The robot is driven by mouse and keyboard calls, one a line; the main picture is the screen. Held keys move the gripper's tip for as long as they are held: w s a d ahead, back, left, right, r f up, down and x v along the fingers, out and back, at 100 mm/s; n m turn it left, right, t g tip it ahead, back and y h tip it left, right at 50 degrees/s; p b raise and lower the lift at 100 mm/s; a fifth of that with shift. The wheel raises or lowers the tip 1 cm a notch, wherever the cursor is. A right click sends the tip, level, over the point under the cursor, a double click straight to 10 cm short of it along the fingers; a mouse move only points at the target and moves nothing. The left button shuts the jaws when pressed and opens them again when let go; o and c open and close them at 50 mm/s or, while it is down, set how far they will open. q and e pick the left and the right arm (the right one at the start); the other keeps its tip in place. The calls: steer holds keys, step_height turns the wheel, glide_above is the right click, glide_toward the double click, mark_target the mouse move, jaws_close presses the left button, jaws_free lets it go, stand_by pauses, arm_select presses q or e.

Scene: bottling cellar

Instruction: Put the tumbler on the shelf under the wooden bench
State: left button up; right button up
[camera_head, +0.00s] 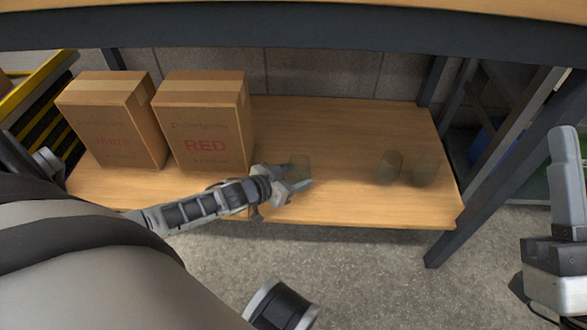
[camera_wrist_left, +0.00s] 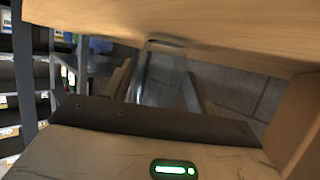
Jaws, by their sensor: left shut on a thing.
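The tumbler (camera_head: 300,166) is clear glass and hard to make out in the head view. It shows between the fingers in the left wrist view (camera_wrist_left: 160,72). My left gripper (camera_head: 296,183) is shut on it, over the front part of the wooden shelf (camera_head: 345,130) under the bench. I cannot tell whether the glass touches the shelf board. The bench's dark frame (camera_head: 330,30) runs above the shelf. My right gripper is not in view; only a part of my right arm shows at the right edge.
Two more clear glasses, one (camera_head: 390,168) and another (camera_head: 426,169), stand at the shelf's right end. Two cardboard boxes, one (camera_head: 115,125) and one marked RED (camera_head: 205,125), stand on the left. Bare board lies between. A bench leg (camera_head: 480,205) stands at the right front.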

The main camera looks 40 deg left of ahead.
mark_target(291, 176)
arm_select(q)
steer(key=o, duration=1.1)
steer(key=shift+c, duration=0.2)
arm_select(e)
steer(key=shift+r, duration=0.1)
arm_select(q)
steer(key=shift+s+r, duration=0.25)
steer(key=p+v, duration=0.3)
steer(key=v, duration=0.2)
steer(key=shift+w, duration=0.1)
steer(key=p+v, duration=0.3)
steer(key=v, duration=0.2)
steer(key=shift+s+a, duration=0.1)
steer(key=shift+s, duration=0.3)
steer(key=shift+s+a+r, duration=0.1)
steer(key=shift+s+r, duration=0.05)
steer(key=shift+s, duration=0.25)
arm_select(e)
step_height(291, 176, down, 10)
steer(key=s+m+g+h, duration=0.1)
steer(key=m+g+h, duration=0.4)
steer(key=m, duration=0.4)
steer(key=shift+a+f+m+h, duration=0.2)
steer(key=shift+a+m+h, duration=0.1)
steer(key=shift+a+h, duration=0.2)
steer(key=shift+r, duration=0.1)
